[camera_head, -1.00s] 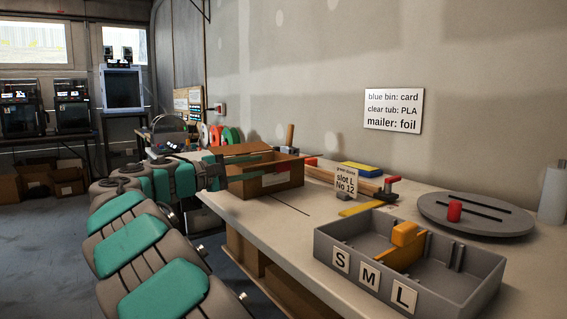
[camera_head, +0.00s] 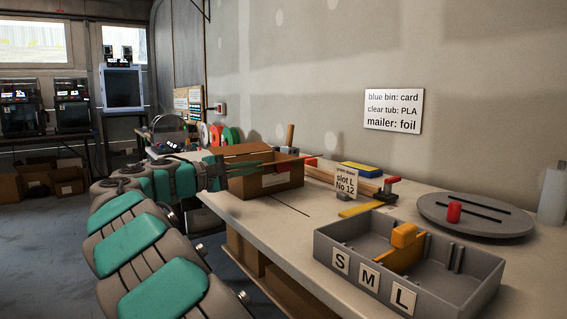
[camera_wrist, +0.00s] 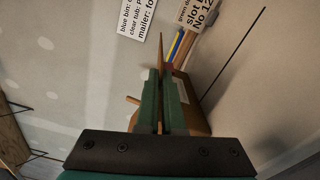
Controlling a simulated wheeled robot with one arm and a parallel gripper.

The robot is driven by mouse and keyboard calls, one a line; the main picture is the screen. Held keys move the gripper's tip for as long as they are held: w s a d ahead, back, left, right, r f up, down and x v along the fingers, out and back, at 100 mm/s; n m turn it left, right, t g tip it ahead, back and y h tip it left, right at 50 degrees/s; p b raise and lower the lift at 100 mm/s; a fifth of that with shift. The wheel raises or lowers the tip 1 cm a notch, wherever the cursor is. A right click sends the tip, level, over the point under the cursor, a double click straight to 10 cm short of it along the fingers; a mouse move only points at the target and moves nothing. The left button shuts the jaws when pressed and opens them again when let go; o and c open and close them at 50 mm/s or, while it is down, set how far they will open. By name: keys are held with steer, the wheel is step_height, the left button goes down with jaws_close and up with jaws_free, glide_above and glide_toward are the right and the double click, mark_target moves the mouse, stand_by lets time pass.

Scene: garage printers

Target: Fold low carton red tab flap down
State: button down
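The low brown carton (camera_head: 266,184) stands on the workbench, its top open, with a pale label on its front wall. A raised flap (camera_head: 238,149) shows at its back left. A small red patch (camera_head: 310,161) shows by the carton's right end; I cannot tell whether it is the flap's tab. My gripper (camera_head: 278,163) reaches over the carton from the left, its green fingers at rim height. In the wrist view the fingers (camera_wrist: 161,88) are a narrow gap apart, with a thin brown carton edge (camera_wrist: 161,52) in line with the gap. Contact is unclear.
A grey sorter tray (camera_head: 420,285) marked S, M, L stands at the front right, with a grey turntable (camera_head: 475,215) behind it. A slot card (camera_head: 346,181) and a wooden fixture (camera_head: 345,178) stand right of the carton. Bare bench lies before the carton.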

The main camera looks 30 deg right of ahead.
steer(key=shift+w+r+n+p, duration=0.1)
steer(key=shift+r+n+p, duration=0.35)
steer(key=shift+p, duration=0.6)
steer(key=shift+w+r+n+p, duration=0.15)
steer(key=shift+w+r+n, duration=0.1)
steer(key=shift+n, duration=0.65)
steer(key=shift+w+r+n+p, duration=0.15)
steer(key=shift+r+n, duration=0.1)
steer(key=shift+n, duration=0.6)
steer(key=n, duration=0.1)
steer(key=w+r+n, duration=0.1)
steer(key=n, duration=0.2)
steer(key=shift+w+r+n, duration=0.2)
steer(key=shift+w+n, duration=0.05)
steer(key=shift+n, duration=0.05)
